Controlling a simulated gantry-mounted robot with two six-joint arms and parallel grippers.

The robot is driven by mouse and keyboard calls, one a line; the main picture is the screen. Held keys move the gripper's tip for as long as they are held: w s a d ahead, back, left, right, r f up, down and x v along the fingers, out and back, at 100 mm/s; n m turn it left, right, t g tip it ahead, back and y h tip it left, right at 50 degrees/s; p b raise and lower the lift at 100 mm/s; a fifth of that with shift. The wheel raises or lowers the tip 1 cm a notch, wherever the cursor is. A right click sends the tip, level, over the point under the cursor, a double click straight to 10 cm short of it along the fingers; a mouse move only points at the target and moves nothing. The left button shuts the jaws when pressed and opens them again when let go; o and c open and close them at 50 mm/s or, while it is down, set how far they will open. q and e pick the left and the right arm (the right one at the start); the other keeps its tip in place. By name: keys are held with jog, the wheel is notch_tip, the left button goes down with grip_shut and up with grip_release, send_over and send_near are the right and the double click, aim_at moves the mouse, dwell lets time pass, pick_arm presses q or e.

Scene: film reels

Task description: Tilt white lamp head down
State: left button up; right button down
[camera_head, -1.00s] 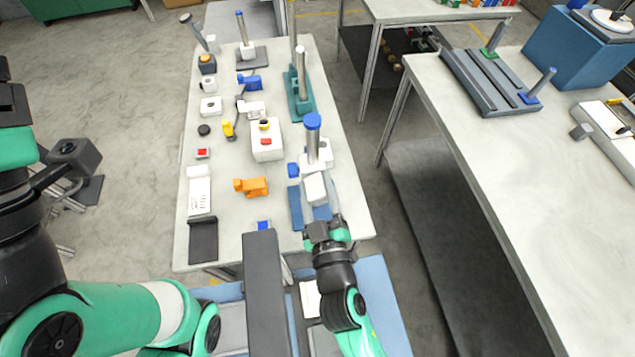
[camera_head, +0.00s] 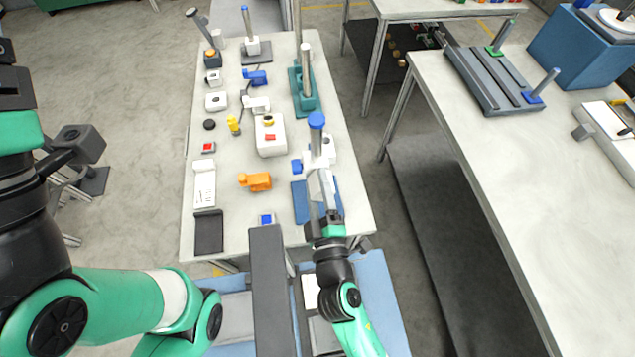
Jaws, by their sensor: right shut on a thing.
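The lamp stands on a blue base (camera_head: 301,203) near the front right of the table, with a blue-capped post (camera_head: 316,121) and a blue knob (camera_head: 297,166). Its white lamp head (camera_head: 319,183) is on the near side of the post, over the base. My right gripper (camera_head: 325,199) reaches in from the front and is shut on the lamp head. The gripper partly covers the head, so its exact tilt is hard to read.
A white box with a red button (camera_head: 270,136) and a teal-based post (camera_head: 305,92) stand behind. A long table (camera_head: 540,190) is at the right, across a gap.

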jog(key=shift+c, duration=1.2)
grip_release()
jog(key=s+d, duration=0.2)
jog(key=s, duration=0.9)
jog(key=shift+s+d, duration=0.15)
jog(key=shift+s, duration=0.05)
